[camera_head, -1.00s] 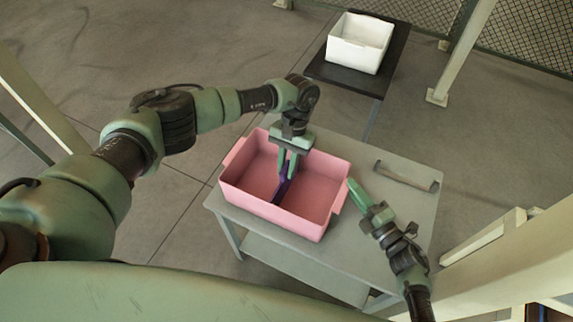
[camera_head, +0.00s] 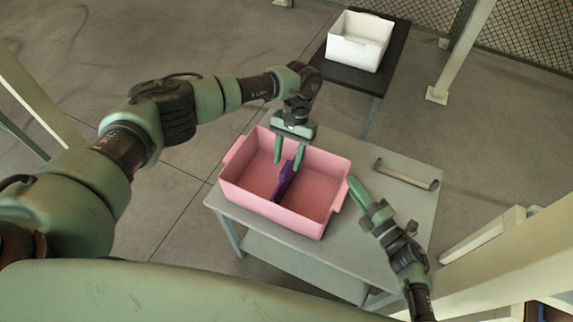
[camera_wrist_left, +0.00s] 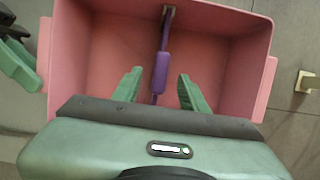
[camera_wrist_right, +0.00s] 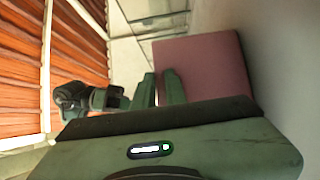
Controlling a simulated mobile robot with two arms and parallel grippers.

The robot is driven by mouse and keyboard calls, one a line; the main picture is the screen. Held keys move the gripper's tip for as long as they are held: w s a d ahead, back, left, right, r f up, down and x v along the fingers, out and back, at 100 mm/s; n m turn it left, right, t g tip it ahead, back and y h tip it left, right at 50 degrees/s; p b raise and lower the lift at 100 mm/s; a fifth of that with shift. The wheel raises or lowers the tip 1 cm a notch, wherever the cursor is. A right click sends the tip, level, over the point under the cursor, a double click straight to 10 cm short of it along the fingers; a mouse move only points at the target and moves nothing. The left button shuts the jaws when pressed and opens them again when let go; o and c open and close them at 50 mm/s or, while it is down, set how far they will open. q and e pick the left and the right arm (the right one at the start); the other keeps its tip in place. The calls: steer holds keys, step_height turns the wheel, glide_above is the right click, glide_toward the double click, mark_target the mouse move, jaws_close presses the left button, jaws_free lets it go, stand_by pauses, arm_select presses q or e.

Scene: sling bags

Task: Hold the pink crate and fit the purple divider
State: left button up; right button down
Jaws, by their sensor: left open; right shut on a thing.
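The pink crate (camera_head: 310,219) stands on the grey table, open side up. The purple divider (camera_head: 284,181) stands inside it near the middle, running across between the long walls. In the left wrist view the divider (camera_wrist_left: 161,72) lies between my spread fingers, touching neither. My left gripper (camera_head: 289,153) is open above the crate; it also shows in the left wrist view (camera_wrist_left: 158,90). My right gripper (camera_head: 357,190) is shut at the crate's right end, on its wall or handle. In the right wrist view the crate (camera_wrist_right: 205,68) is beside the fingers; the exact grip is hidden.
A white bin (camera_head: 360,40) stands on a dark stand (camera_head: 335,75) at the back. A pale post (camera_head: 465,50) rises at the back right.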

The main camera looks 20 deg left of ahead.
arm_select(q)
steer(key=v, duration=0.8)
steer(key=shift+r, duration=0.4)
arm_select(e)
steer(key=shift+f, duration=0.1)
steer(key=c, duration=1.4)
jaws_free()
steer(key=shift+o, duration=0.2)
steer(key=v, duration=0.7)
steer(key=shift+s+d, duration=0.2)
steer(key=shift+s, duration=0.05)
